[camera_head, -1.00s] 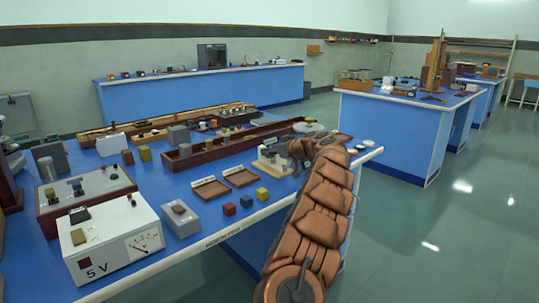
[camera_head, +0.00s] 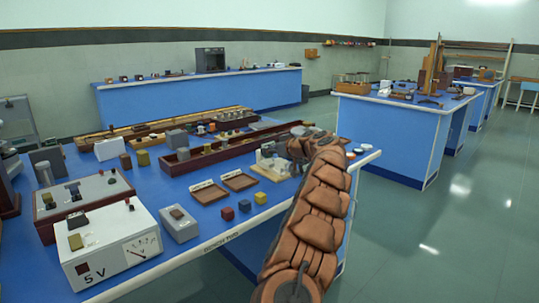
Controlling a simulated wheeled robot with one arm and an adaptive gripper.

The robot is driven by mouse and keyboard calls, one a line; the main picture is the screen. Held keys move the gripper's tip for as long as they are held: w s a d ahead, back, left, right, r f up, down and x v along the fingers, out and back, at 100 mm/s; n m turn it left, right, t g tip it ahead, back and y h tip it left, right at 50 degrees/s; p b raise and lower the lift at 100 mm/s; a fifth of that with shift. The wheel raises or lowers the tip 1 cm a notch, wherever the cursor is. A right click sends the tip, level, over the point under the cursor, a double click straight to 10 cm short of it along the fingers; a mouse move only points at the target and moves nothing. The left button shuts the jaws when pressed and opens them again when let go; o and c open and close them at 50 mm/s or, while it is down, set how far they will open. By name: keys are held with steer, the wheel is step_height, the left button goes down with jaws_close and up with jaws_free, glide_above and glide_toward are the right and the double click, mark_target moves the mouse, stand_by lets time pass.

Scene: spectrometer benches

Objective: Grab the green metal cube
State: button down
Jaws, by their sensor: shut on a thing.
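My gripper (camera_head: 301,149) is at the end of my brown, padded arm, over the right part of the near blue bench. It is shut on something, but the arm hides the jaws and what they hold. I cannot make out a green metal cube anywhere in view. A red cube (camera_head: 227,214), a blue cube (camera_head: 244,205) and a yellow cube (camera_head: 261,197) stand in a row near the bench's front edge, left of my arm.
A pale board with small weights (camera_head: 270,164) lies just left of my gripper. Two shallow brown trays (camera_head: 240,180) lie in front of it. A white 5 V meter box (camera_head: 107,250) stands front left. A long wooden trough (camera_head: 224,154) lies behind. Open floor (camera_head: 440,225) is at right.

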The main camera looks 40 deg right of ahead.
step_height(320, 180, up, 2)
steer(key=shift+s+a+r, duration=0.1)
steer(key=shift+s+a, duration=0.25)
steer(key=shift+s, duration=0.05)
steer(key=shift+s+a, duration=0.3)
steer(key=shift+a, duration=0.05)
steer(key=s+a+r, duration=0.1)
steer(key=s+a, duration=0.8)
steer(key=s, duration=0.1)
steer(key=shift+a+b, duration=0.35)
steer(key=shift+a, duration=0.05)
